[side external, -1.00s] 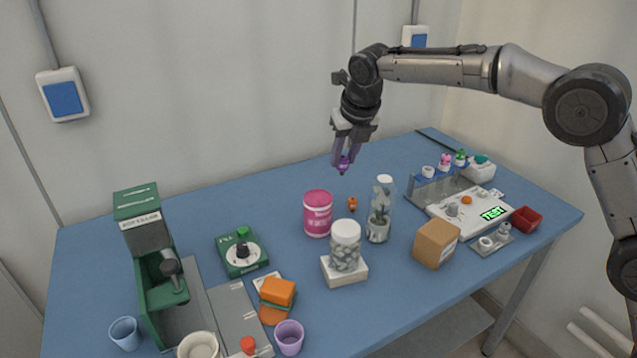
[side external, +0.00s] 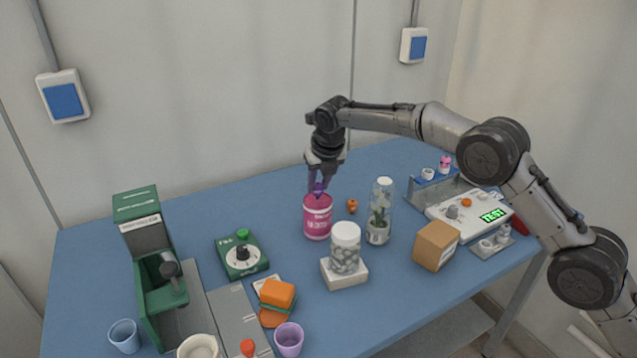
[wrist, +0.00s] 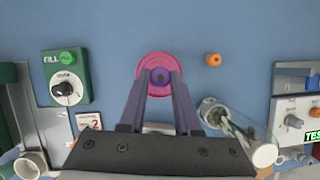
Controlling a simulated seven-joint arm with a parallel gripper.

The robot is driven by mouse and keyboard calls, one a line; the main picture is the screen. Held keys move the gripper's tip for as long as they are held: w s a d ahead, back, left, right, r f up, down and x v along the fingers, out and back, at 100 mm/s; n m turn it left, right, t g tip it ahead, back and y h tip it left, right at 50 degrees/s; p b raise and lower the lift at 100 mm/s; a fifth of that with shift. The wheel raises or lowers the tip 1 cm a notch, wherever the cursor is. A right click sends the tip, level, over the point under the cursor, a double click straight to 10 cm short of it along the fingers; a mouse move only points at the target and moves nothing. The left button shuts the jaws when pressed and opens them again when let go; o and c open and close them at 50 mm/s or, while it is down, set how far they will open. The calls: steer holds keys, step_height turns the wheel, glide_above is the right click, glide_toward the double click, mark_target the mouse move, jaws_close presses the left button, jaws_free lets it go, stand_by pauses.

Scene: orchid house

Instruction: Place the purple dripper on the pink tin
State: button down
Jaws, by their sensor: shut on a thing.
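The pink tin (side external: 317,219) stands upright near the middle of the blue table. In the wrist view its round pink top (wrist: 148,66) lies right below the fingers. The small purple dripper (side external: 319,188) is between the fingertips of my gripper (side external: 319,184), at the tin's top. In the wrist view the dripper (wrist: 161,76) sits between the fingertips, over the tin's lid. My gripper is shut on it. I cannot tell whether the dripper touches the lid.
A clear bottle with a plant (side external: 380,215) stands right of the tin, and a white-capped jar (side external: 345,250) in front of it. A small orange dripper-like piece (side external: 352,205) lies close by. A green dial box (side external: 242,254) is to the left, a cardboard box (side external: 436,245) to the right.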

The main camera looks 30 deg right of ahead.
steer(key=shift+f, duration=0.15)
steer(key=c, duration=0.6)
jaws_free()
steer(key=v, duration=1.2)
